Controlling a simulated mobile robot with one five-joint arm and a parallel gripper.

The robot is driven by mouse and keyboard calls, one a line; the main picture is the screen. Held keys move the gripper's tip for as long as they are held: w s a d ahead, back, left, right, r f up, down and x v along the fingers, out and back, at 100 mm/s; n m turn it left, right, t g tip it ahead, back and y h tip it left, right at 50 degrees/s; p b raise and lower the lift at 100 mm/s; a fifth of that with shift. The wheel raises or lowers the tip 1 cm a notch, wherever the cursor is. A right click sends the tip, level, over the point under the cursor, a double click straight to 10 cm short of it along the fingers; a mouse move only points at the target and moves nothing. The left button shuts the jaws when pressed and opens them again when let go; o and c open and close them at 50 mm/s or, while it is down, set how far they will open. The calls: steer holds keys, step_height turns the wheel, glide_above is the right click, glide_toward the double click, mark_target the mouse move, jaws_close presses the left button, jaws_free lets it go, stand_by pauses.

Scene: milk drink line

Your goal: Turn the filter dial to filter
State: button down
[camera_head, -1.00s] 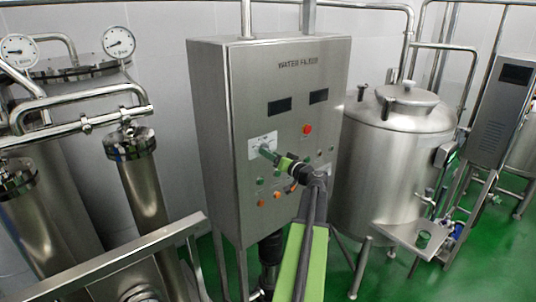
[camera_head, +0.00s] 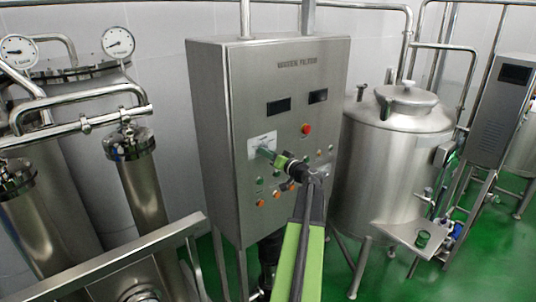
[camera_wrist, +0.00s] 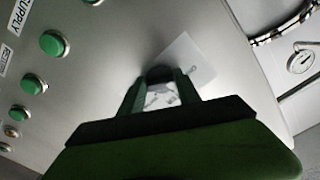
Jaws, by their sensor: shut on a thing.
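The steel water filter cabinet (camera_head: 215,110) stands in the middle of the head view. A white dial plate (camera_head: 262,141) is on the left of its front panel; it also shows in the wrist view (camera_wrist: 188,58). My gripper (camera_head: 268,153) is at this plate. In the wrist view my gripper (camera_wrist: 160,85) has its two fingers on either side of the dark filter dial (camera_wrist: 160,72), shut on it. The dial's pointer and most of the plate's markings are hidden or too small to read.
Green buttons (camera_wrist: 53,43) sit beside the dial, with orange ones lower on the panel. A red button (camera_head: 306,129) is up to the right. Pipes and filter housings (camera_head: 138,180) stand at left, a steel tank (camera_head: 395,150) at right.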

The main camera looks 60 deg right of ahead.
steer(key=shift+m, duration=0.4)
steer(key=m, duration=1.1)
steer(key=shift+w+a+r, duration=0.1)
steer(key=shift+r, duration=0.25)
steer(key=shift+p, duration=0.3)
steer(key=c, duration=0.9)
jaws_free()
steer(key=shift+f, duration=0.1)
